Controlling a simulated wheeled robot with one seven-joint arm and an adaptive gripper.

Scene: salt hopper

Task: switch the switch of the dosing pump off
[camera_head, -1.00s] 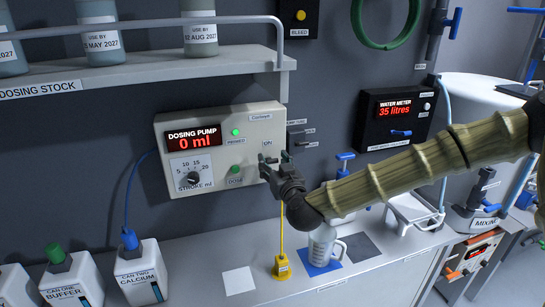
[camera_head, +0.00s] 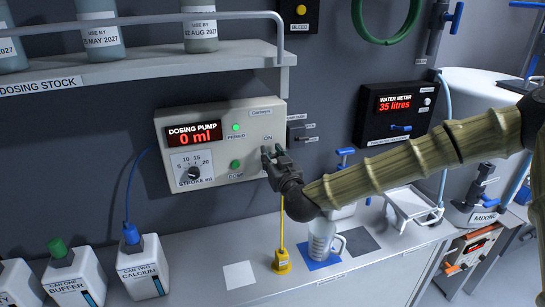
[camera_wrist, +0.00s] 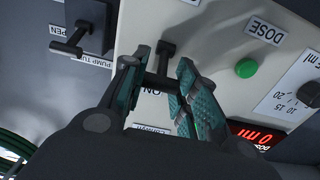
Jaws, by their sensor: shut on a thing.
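The dosing pump (camera_head: 215,185) is a beige wall box with a red display reading 0 ml, a green lamp by PRIMED, a green DOSE button and a stroke dial. Its switch, a dark lever, sits at the box's right side below the ON label (camera_head: 268,139). My gripper (camera_head: 272,154) is at this switch, and its fingers hide most of it in the head view. In the wrist view the dark lever (camera_wrist: 165,52) runs between the two teal-padded fingers of my gripper (camera_wrist: 160,85), which is shut on it. The ON label partly shows behind the fingers.
A second dark lever on a small box (camera_wrist: 72,45), labelled PUMP TU..., is close beside my gripper. The shelf (camera_head: 150,72) is above the pump. The water meter (camera_head: 395,112) is to the right.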

